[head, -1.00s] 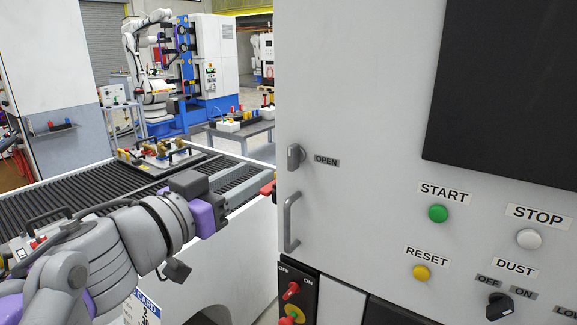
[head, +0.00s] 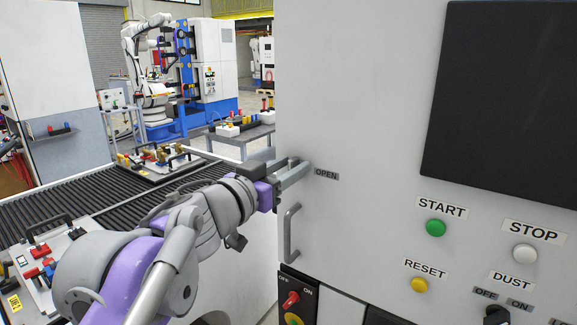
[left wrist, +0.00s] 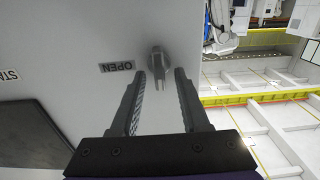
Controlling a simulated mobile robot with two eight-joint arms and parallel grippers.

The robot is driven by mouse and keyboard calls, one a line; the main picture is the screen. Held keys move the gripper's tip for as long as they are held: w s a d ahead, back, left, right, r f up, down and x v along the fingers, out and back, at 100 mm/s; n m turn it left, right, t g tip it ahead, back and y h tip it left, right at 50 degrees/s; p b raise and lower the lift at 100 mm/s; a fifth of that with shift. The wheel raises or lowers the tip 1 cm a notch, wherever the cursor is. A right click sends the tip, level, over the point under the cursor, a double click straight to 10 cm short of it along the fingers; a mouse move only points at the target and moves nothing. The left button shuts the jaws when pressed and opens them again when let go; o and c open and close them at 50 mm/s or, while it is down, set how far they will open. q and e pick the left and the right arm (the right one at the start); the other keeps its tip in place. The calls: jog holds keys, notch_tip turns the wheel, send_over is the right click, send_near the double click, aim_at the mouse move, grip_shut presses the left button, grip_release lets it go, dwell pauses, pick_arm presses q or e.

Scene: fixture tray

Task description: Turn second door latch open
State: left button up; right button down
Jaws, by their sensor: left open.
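The grey door latch (left wrist: 157,62) is on the white cabinet door (head: 370,130), beside the OPEN label (head: 326,175). In the left wrist view, the latch lies between and just beyond the fingertips of my left gripper (left wrist: 160,73), with a gap on each side. The label also shows there (left wrist: 117,67), left of the latch. In the head view, my left gripper (head: 295,172) is at the latch and mostly hides it. Its jaws are open. My right gripper is in neither view.
A grey bar handle (head: 289,232) is just below the latch. START (head: 435,227), STOP (head: 525,253) and RESET (head: 419,285) buttons are to the right. A roller conveyor (head: 105,195) with a fixture tray (head: 165,160) runs along the left.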

pick_arm(q)
grip_shut()
dwell(0.5)
jog(key=m, duration=0.4)
jog(key=shift+s+d, duration=0.15)
jog(key=shift+s+d+f+m+p, duration=0.15)
jog(key=shift+m+p, duration=0.45)
jog(key=shift+m, duration=1.75)
jog(key=shift+d+f+m+p, duration=0.1)
jog(key=shift+f+m+p, duration=0.3)
jog(key=shift+m, duration=1.9)
jog(key=shift+s+d+f+m+p, duration=0.1)
jog(key=shift+m+p, duration=0.65)
jog(key=shift+m, duration=1.6)
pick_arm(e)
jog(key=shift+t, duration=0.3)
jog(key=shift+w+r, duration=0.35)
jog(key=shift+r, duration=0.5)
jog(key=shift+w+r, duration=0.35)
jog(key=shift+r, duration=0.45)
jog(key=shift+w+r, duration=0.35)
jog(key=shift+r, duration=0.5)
